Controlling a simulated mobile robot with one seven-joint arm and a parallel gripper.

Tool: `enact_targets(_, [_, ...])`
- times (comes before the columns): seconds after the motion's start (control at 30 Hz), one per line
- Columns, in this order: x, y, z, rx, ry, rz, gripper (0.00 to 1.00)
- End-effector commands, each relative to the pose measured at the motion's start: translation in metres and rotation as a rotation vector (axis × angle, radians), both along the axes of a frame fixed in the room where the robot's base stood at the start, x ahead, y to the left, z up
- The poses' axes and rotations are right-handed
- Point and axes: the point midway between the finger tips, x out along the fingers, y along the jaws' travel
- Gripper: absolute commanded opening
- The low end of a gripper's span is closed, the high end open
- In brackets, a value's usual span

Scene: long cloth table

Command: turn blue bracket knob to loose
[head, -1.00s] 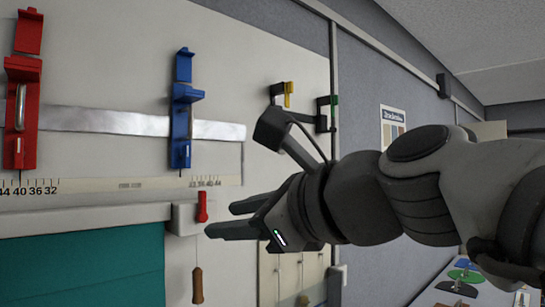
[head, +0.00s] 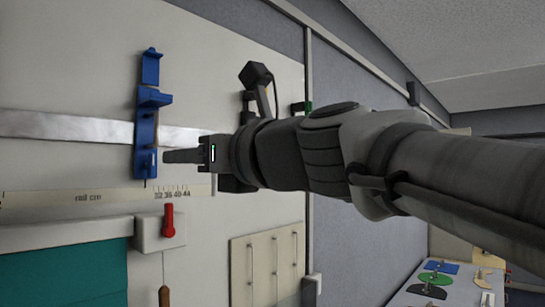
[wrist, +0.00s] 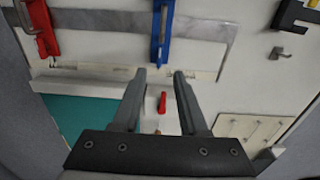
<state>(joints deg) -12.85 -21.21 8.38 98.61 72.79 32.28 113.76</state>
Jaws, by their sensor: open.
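The blue bracket (head: 146,125) is upright on the pale wall board, over a horizontal metal strip (head: 60,127). Its knob is not clear; a small pale part (head: 154,160) shows low on it, near my fingertips. My gripper (head: 168,157) is just right of the bracket's lower part in the head view, and any contact cannot be told. In the wrist view my gripper (wrist: 160,75) is open with nothing between its fingers. The blue bracket (wrist: 161,30) shows there above and beyond the gap.
A red lever (head: 168,220) on a white box is below the bracket, with a cord and wooden handle hanging under it. A red bracket (wrist: 40,28) is at left in the wrist view. A teal panel (head: 65,270) is lower left. A table with coloured discs is lower right.

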Motion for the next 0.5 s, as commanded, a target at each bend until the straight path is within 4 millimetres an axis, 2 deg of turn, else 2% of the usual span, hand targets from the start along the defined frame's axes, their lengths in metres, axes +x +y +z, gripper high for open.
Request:
enact_targets(0.2, [0.029,0.036,0.001,-0.002,0.003,0.002,0.42])
enact_targets(0.5, [0.058,0.073,0.000,-0.002,0.000,0.001,0.42])
